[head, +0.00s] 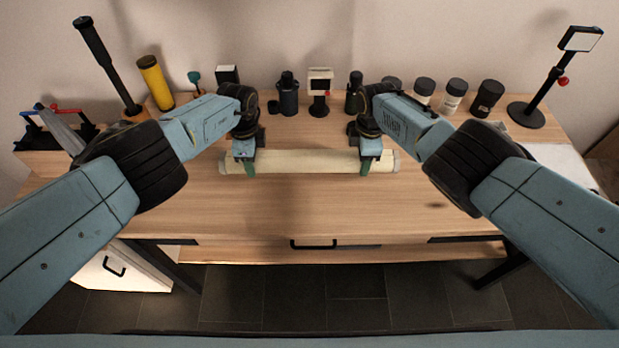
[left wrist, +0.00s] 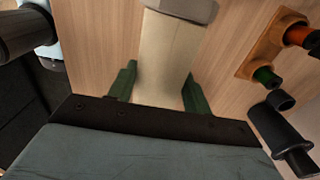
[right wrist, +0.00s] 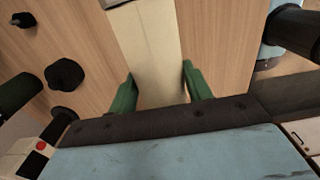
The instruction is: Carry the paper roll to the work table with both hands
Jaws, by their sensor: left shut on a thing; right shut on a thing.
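The paper roll (head: 307,161) is a long cream tube lying level, left to right, over the wooden work table (head: 300,208). My left gripper (head: 250,164) is shut on the roll near its left end. My right gripper (head: 367,164) is shut on it near its right end. The roll also shows between the green fingers in the left wrist view (left wrist: 165,62) and in the right wrist view (right wrist: 152,48). The parts under the grippers are hidden. I cannot tell whether the roll touches the tabletop or hangs just above it.
Behind the roll stand a dark bottle (head: 288,97), a small device with a screen (head: 320,88) and several dark-lidded jars (head: 454,95). A yellow cylinder (head: 155,82) is at the back left, a stand (head: 540,98) at the back right. The tabletop in front is clear.

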